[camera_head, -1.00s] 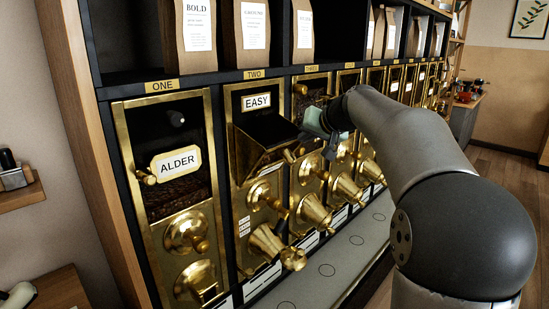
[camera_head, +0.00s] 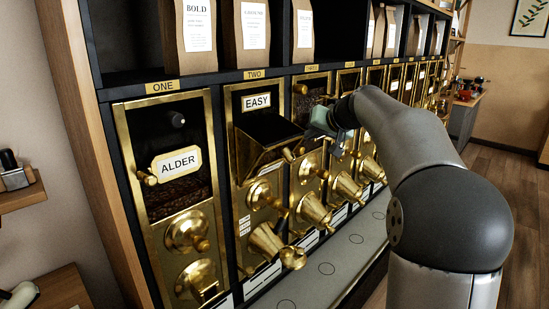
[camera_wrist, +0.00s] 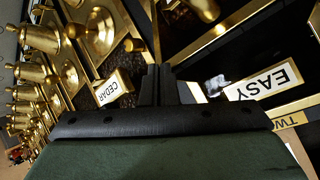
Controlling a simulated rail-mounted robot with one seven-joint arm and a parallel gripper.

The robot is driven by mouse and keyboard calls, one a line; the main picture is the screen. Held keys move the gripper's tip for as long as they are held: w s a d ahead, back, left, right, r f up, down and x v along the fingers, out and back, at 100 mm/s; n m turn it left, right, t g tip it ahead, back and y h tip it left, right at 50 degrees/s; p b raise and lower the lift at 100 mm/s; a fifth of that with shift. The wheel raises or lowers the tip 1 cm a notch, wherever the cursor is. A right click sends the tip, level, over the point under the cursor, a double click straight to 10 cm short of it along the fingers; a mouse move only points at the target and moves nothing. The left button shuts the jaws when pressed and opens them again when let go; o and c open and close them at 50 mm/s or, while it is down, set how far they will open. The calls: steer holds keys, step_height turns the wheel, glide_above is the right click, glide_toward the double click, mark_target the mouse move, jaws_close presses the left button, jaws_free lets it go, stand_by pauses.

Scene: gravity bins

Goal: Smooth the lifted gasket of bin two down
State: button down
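Bin two, under the TWO tag (camera_head: 253,74), has an EASY plate (camera_head: 256,101) at its top. Its brass front hatch (camera_head: 250,160) is tilted outward, leaving a dark opening above it. I cannot make out the gasket in either view. My gripper (camera_head: 318,128) is in front of bin three, right of bin two's open hatch and apart from it. In the wrist view, my gripper (camera_wrist: 167,80) has its dark fingers close together with nothing seen between them. The EASY plate (camera_wrist: 264,82) is to their right and a CEDAR plate (camera_wrist: 113,87) to their left.
Bin one, with an ALDER plate (camera_head: 176,163), is shut at the left. Brass knobs and spouts (camera_head: 266,240) stick out below the bins. A grey ledge (camera_head: 340,256) runs underneath. Paper bags (camera_head: 253,38) stand on the shelf above. The floor at right is clear.

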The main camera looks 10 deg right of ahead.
mark_target(282, 148)
steer(key=shift+a+f, duration=0.1)
steer(key=shift+s+a+b, duration=0.75)
steer(key=shift+s+a, duration=0.05)
steer(key=shift+a, duration=0.3)
steer(key=shift+s+a+b, duration=0.3)
steer(key=shift+s+a, duration=0.1)
steer(key=shift+a, duration=0.2)
steer(key=shift+s+a+b, duration=0.25)
steer(key=shift+s+a, duration=0.15)
steer(key=shift+a, duration=0.2)
steer(key=shift+a, duration=0.1)
steer(key=shift+s+a+b, duration=0.5)
steer(key=shift+s+a, duration=0.3)
steer(key=shift+a, duration=0.2)
